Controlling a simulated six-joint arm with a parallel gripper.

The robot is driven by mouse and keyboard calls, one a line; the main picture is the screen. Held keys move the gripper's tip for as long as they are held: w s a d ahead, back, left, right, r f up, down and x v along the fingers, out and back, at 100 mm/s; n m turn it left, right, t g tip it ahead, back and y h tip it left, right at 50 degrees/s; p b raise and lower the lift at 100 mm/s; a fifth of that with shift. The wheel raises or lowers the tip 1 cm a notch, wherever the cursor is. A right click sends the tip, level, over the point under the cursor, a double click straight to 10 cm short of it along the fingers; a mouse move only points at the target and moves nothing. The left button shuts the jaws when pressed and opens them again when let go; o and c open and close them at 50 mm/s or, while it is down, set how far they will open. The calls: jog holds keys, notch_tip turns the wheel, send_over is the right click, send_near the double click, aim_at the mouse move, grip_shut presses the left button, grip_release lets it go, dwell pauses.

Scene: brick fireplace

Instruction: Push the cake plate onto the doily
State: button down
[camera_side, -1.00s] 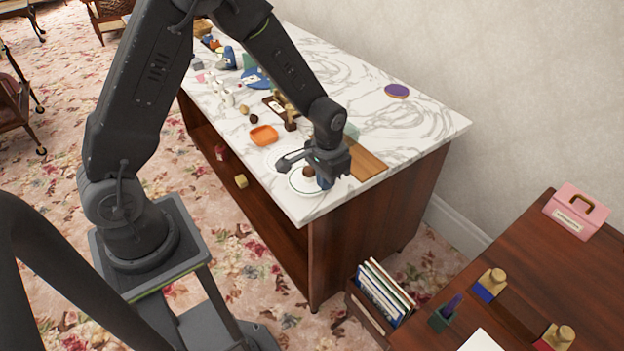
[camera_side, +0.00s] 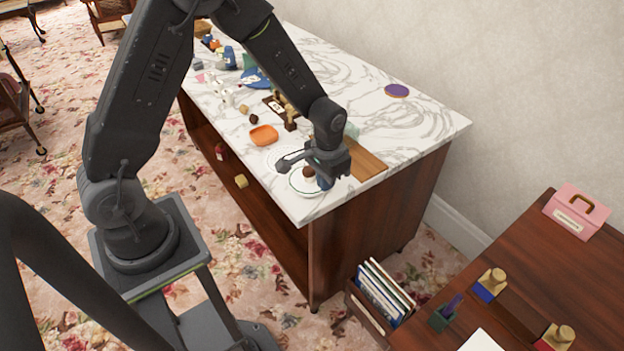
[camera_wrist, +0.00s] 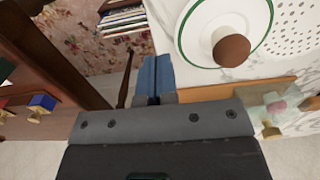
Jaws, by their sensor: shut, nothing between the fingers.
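The cake plate (camera_side: 297,188) is white with a green ring and sits near the front corner of the marble top. It also shows in the wrist view (camera_wrist: 197,48), with a brown round cake (camera_wrist: 232,49) on it. In the side view the doily (camera_side: 274,157) lies behind the plate, partly hidden by my wrist. My gripper (camera_wrist: 155,78) is shut and empty, with blue fingertips low beside the plate's rim. I cannot tell whether they touch it.
A wooden board (camera_side: 366,162) lies just right of my gripper. An orange dish (camera_side: 264,135) and several small objects stand farther back on the marble. A purple round item (camera_side: 397,90) lies at the back edge. The counter's front edge is close to the plate.

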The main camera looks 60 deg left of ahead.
aim_at(325, 202)
jog(key=shift+f, duration=0.25)
jog(key=shift+f, duration=0.35)
jog(key=shift+f, duration=0.35)
jog(key=shift+f, duration=0.35)
jog(key=shift+f, duration=0.4)
jog(key=shift+f, duration=0.35)
jog(key=shift+f, duration=0.2)
